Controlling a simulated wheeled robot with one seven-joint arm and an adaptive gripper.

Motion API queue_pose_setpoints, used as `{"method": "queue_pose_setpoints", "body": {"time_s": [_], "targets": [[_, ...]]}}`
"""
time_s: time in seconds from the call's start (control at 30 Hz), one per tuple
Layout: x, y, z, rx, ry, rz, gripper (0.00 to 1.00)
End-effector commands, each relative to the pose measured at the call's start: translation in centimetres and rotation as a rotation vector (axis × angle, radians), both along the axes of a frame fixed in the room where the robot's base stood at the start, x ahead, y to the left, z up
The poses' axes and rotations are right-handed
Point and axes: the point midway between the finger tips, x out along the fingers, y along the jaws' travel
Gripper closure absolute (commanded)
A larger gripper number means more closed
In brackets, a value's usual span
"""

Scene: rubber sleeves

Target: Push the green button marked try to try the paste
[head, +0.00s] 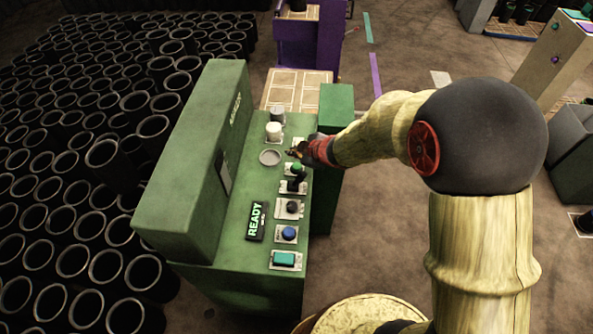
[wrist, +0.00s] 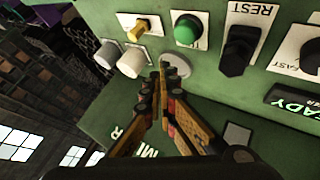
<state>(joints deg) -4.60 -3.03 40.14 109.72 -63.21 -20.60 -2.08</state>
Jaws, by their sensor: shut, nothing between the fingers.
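A round green button (wrist: 187,29) sits on a white plate on the green panel (wrist: 228,85), between a yellow knob and a black switch. Its label is too cut off to read. In the head view the green button (head: 297,168) shows just below my gripper (head: 292,153). My gripper (wrist: 163,68) is shut and empty in the wrist view. Its fingertips are in front of the edge of a round grey dish (wrist: 176,65), apart from the button in the picture. Whether the tips touch the panel cannot be told.
A black switch (wrist: 238,50) marked REST is beside the button. A tall green housing (head: 199,150) borders the panel's left.

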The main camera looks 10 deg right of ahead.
Motion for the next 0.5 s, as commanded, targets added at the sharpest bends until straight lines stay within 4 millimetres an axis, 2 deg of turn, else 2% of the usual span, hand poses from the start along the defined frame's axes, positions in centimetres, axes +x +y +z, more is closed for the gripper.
{"method": "queue_pose_setpoints", "body": {"time_s": [0.03,0.2,0.5], "targets": [[0.0,0.0,-1.2,0.000,0.000,0.000,1.00],[0.0,0.0,-3.1,0.000,0.001,-0.001,1.00],[0.0,0.0,-3.8,0.001,0.000,-0.001,1.00]]}}
